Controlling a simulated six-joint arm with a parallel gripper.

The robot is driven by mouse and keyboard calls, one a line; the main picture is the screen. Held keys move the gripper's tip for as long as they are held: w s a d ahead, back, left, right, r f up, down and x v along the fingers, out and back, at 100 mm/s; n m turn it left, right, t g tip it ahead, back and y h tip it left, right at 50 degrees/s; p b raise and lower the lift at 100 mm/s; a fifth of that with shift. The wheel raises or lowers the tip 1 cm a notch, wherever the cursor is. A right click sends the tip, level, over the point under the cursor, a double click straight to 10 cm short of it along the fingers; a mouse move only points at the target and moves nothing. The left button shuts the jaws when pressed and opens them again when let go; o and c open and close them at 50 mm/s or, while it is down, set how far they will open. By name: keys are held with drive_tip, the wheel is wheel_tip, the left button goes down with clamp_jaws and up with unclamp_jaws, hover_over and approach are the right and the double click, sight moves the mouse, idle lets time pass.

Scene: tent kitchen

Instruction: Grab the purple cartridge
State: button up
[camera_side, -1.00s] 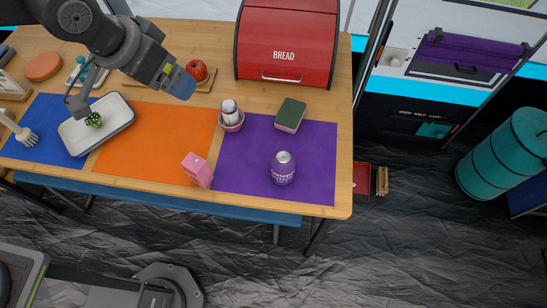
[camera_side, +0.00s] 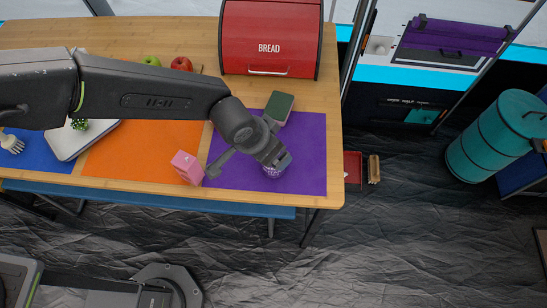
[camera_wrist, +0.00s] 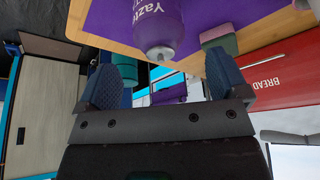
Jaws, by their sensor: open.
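The purple cartridge is a can-shaped thing with white lettering and a grey metal top, standing on the purple mat (camera_side: 310,150). In the side view my gripper (camera_side: 284,162) is over it and only part of the cartridge (camera_side: 274,172) shows below the jaws. In the wrist view the cartridge (camera_wrist: 152,18) is at the top centre, its grey end towards me, in line with the gap between my fingers. My gripper (camera_wrist: 165,72) is open and empty, with the blue fingers spread wide. I cannot tell whether a finger touches the cartridge.
A pink carton (camera_side: 186,163) stands left of my gripper, close to my wrist. A green and pink sponge (camera_side: 279,105) lies behind. The red bread bin (camera_side: 270,30) is at the back. The mat's right part is clear.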

drive_tip(key=shift+x, duration=3.1)
drive_tip(key=shift+s+a+f, duration=0.1)
drive_tip(key=shift+s+a, duration=0.05)
drive_tip(key=c, duration=1)
drive_tip(key=shift+c, duration=0.6)
